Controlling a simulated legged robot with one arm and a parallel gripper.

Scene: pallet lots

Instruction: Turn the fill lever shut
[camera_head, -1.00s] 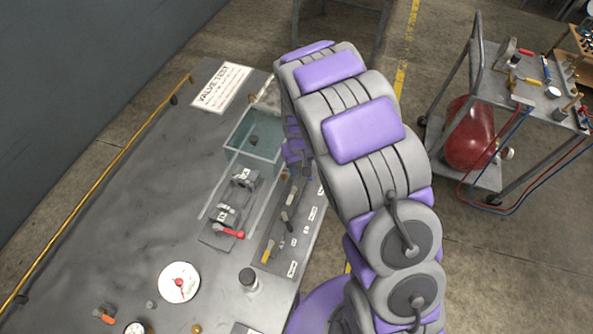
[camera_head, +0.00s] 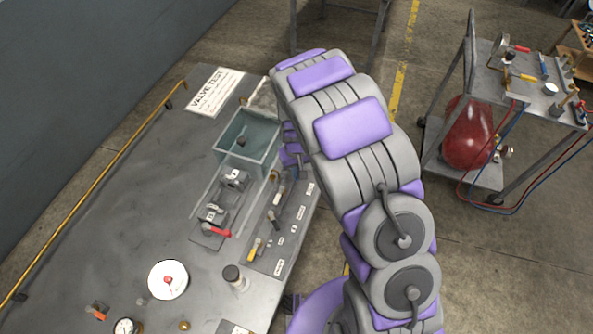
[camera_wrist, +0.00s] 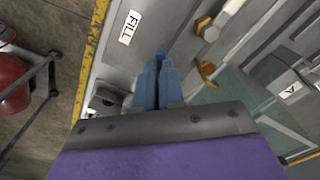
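In the wrist view a white label reading FILL (camera_wrist: 130,27) sits on the grey panel, just beyond and left of my fingertips. My gripper (camera_wrist: 160,62) points at this panel. Its two blue fingers lie close together, with their tips meeting and nothing visible between them. I cannot make out the fill lever's handle for certain; the fingers may hide it. A grey-white fitting (camera_wrist: 106,100) is left of the fingers. In the head view the valve panel (camera_head: 262,262) carries several small levers, including a yellow-handled one (camera_head: 254,248) and a dark one (camera_head: 274,218).
A water tank (camera_head: 232,152) stands beside the panel, with a red-handled valve (camera_head: 216,231) nearer. A brass fitting (camera_wrist: 207,70) is right of my fingers. A cart (camera_head: 490,180) stands right.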

